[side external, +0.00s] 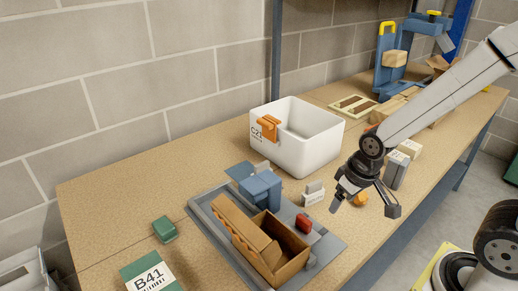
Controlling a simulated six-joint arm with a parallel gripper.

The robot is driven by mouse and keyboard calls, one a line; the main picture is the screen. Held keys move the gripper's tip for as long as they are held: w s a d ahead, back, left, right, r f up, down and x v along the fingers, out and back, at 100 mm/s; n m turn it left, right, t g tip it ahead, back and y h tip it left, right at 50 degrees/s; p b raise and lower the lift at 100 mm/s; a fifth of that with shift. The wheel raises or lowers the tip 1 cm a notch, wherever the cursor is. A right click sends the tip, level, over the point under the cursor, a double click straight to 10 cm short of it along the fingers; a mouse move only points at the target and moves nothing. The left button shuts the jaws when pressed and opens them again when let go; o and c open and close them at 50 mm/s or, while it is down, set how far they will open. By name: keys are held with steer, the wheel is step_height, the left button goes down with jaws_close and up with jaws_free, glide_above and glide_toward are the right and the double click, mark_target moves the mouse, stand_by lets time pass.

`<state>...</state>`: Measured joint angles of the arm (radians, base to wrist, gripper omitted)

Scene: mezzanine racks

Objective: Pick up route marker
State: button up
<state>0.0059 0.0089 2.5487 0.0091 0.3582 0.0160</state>
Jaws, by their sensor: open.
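My gripper (365,207) is open and empty at the right of the work area, pointing down above the table. A small orange piece (361,199) shows between its fingers; whether it is level with them or lies beyond on the table I cannot tell. A small light upright marker with a printed label (313,194) stands left of my gripper, in front of the white bin. A red block (303,223) sits on the grey tray below it. No piece is clearly readable as the route marker.
The white bin (310,155) marked C21 has an orange clip (268,128) on its rim. An open cardboard box (275,252) and a blue block (262,188) occupy the grey tray (207,217). Grey cartons (395,170) stand behind my gripper. The table's left part is mostly clear.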

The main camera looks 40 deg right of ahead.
steer(key=w+d+f+m+g+y, duration=0.2)
steer(key=w+d+m, duration=0.2)
steer(key=w+m, duration=0.45)
steer(key=m+y, duration=0.2)
steer(key=m, duration=0.8)
glide_toward(311, 192)
step_height(311, 192, down, 3)
steer(key=shift+r, duration=0.2)
steer(key=shift+w+d+f+m+y, duration=0.1)
steer(key=shift+w+d+m+y, duration=0.25)
steer(key=shift+m, duration=0.3)
steer(key=shift+x, duration=1.35)
steer(key=shift+x, duration=2.55)
jaws_close()
